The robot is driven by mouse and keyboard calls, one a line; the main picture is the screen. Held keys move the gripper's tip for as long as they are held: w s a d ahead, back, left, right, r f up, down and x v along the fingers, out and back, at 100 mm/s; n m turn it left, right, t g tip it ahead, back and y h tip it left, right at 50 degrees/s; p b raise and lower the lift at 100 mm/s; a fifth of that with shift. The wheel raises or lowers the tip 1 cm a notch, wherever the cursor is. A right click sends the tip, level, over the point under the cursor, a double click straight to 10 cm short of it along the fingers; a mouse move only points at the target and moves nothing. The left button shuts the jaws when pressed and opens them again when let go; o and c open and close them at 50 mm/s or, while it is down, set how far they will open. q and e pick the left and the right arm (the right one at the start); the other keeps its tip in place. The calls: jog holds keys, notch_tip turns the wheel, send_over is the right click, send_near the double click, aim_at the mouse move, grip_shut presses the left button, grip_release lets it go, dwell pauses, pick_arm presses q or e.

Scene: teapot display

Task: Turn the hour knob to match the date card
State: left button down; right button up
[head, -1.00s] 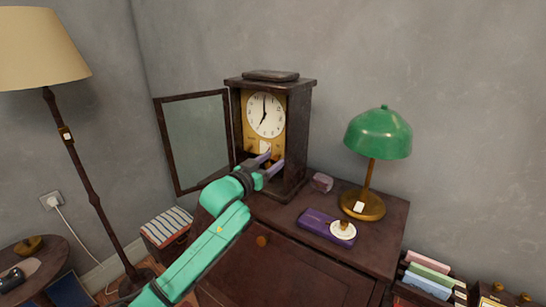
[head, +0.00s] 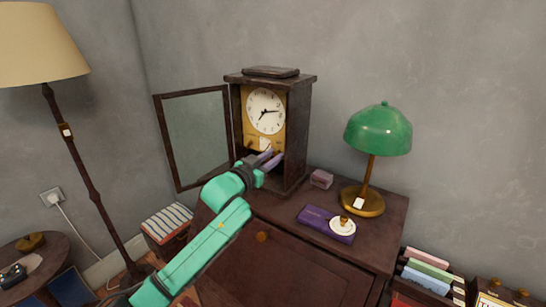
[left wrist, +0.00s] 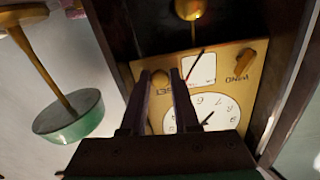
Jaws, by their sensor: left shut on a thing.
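The wooden clock (head: 298,130) stands on the cabinet with its glass door (head: 197,140) swung open to the left. Its white dial (head: 265,111) has one hand pointing near seven and the other near the right side. Below the dial is a small white card (head: 265,144), larger in the left wrist view (left wrist: 199,70); its writing is unreadable. My left gripper (head: 270,159) reaches into the clock. In the left wrist view its fingers (left wrist: 163,78) are shut around a small round brass knob (left wrist: 159,88) beside the card. Another brass knob (left wrist: 245,57) is on the card's other side. My right gripper is out of view.
A green lamp (head: 378,132) stands right of the clock. The clock's case walls surround my fingers closely.

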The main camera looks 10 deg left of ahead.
pick_arm(q)
jog(key=m, duration=0.5)
jog(key=shift+p, duration=0.35)
jog(key=m, duration=0.5)
jog(key=shift+m, duration=0.3)
jog(key=c, duration=0.7)
grip_release()
jog(key=shift+o, duration=0.2)
